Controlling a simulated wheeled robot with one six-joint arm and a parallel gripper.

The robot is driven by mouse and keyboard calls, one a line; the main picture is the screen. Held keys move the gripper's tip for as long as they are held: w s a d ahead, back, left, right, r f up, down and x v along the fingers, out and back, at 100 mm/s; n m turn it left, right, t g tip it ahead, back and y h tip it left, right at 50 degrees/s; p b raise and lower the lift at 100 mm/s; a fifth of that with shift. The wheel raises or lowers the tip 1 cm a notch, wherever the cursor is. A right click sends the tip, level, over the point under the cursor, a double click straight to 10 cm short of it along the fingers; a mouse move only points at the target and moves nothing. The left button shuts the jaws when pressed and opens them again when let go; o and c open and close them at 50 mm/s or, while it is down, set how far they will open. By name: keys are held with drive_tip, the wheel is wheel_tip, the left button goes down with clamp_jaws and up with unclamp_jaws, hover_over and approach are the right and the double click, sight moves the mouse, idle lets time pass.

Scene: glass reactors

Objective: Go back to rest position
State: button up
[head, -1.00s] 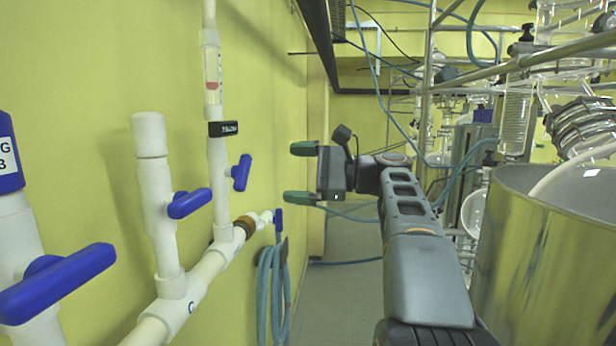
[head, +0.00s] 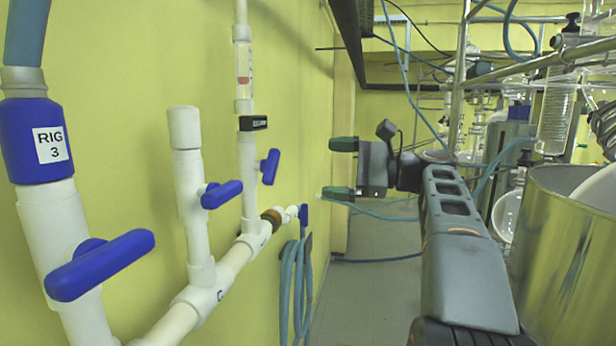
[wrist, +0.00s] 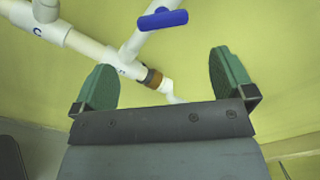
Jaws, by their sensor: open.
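My gripper (head: 343,168) is in the middle of the head view, in front of the yellow wall and the aisle. Its two green fingertips are wide apart with nothing between them. In the wrist view my gripper (wrist: 165,85) also shows open, with the white pipe end and its brown ring beyond the fingers. My grey arm reaches forward from the lower right of the head view.
White pipes (head: 233,262) with blue valve handles (head: 100,264) run along the left wall. A blue hose (head: 297,285) hangs coiled there. A large shiny metal vessel (head: 565,255) stands close on the right, with glassware behind. The grey aisle floor (head: 375,285) is clear.

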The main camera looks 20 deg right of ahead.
wheel_tip(320, 180, down, 20)
drive_tip(key=w+d+n+g+h, duration=0.1)
drive_tip(key=d+n+g+h, duration=0.1)
drive_tip(key=h, duration=0.7)
drive_tip(key=s+a+f+n+g+h, duration=0.4)
drive_tip(key=s+a+f+n, duration=0.8)
drive_tip(key=s+f, duration=0.3)
wheel_tip(320, 180, down, 2)
drive_tip(key=shift+a+f+n+g+h, duration=0.2)
drive_tip(key=shift+n+g+h, duration=0.2)
drive_tip(key=shift+n+h, duration=0.35)
